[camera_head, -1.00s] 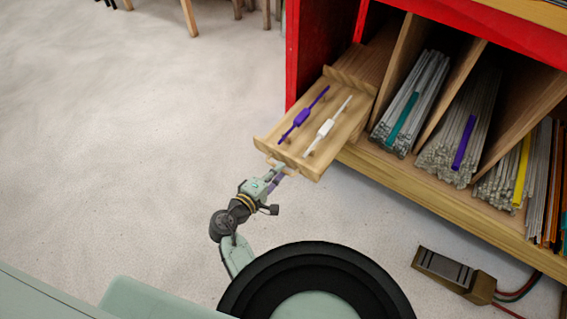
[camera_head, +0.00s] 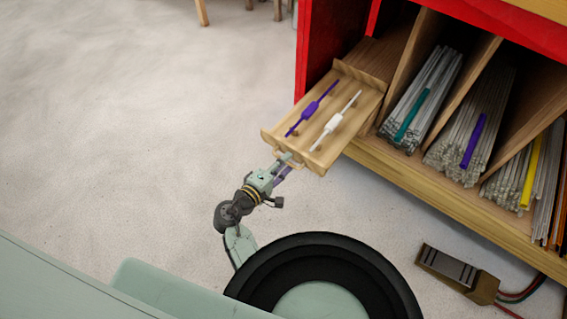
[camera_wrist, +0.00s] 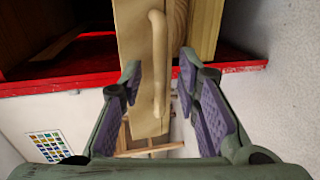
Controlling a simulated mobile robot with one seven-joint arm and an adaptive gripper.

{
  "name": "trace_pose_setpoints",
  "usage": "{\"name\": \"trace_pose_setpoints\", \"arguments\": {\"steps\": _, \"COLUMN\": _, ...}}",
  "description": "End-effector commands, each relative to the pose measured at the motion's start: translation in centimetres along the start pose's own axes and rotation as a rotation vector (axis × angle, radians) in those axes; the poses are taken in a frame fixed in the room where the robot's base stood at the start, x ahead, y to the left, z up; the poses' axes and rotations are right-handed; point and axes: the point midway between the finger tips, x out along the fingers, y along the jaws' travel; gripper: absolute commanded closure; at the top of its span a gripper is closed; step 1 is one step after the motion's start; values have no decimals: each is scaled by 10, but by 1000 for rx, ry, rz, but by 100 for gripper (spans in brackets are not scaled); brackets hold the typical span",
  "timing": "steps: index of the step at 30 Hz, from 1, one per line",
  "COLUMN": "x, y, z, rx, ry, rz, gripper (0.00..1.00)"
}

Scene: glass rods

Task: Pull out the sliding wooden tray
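The wooden tray (camera_head: 276,137) sticks out well past the front of the red-sided shelf unit. It carries a purple rod piece (camera_head: 312,110) and a white rod piece (camera_head: 336,121). My gripper (camera_head: 284,163) is at the tray's outer end. In the wrist view, the tray's rounded wooden handle (camera_wrist: 157,65) shows between the fingers of my gripper (camera_wrist: 165,90). The fingers are open, with a visible gap on each side of the handle. How deep the handle sits between them is hard to tell.
The shelf unit (camera_head: 430,195) has compartments with bundled glass rods (camera_head: 420,100) right of the tray. A wooden-and-grey box (camera_head: 456,274) with cables lies on the floor at lower right. Chair legs (camera_head: 202,12) stand at the far top. The floor left of the tray is clear.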

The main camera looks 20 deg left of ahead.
Motion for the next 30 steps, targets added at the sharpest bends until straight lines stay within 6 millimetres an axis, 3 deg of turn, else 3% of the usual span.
{"name": "trace_pose_setpoints", "arguments": {"steps": 5, "x": -2, "y": 10, "z": 0, "rx": 3, "ry": 0, "rz": 2, "gripper": 70}}
{"name": "trace_pose_setpoints", "arguments": {"steps": 11, "x": -9, "y": 49, "z": 0, "rx": 7, "ry": -1, "rz": 7, "gripper": 70}}
{"name": "trace_pose_setpoints", "arguments": {"steps": 15, "x": -15, "y": 78, "z": 0, "rx": 7, "ry": 0, "rz": 13, "gripper": 44}}
{"name": "trace_pose_setpoints", "arguments": {"steps": 18, "x": -19, "y": 93, "z": -2, "rx": 5, "ry": 4, "rz": 13, "gripper": 32}}
{"name": "trace_pose_setpoints", "arguments": {"steps": 20, "x": -20, "y": 98, "z": -1, "rx": 5, "ry": 2, "rz": 12, "gripper": 50}}
{"name": "trace_pose_setpoints", "arguments": {"steps": 21, "x": -20, "y": 100, "z": -1, "rx": 3, "ry": 2, "rz": 10, "gripper": 66}}
{"name": "trace_pose_setpoints", "arguments": {"steps": 22, "x": -21, "y": 101, "z": -1, "rx": 3, "ry": 2, "rz": 8, "gripper": 70}}
{"name": "trace_pose_setpoints", "arguments": {"steps": 30, "x": -21, "y": 100, "z": 0, "rx": 1, "ry": 0, "rz": 3, "gripper": 70}}
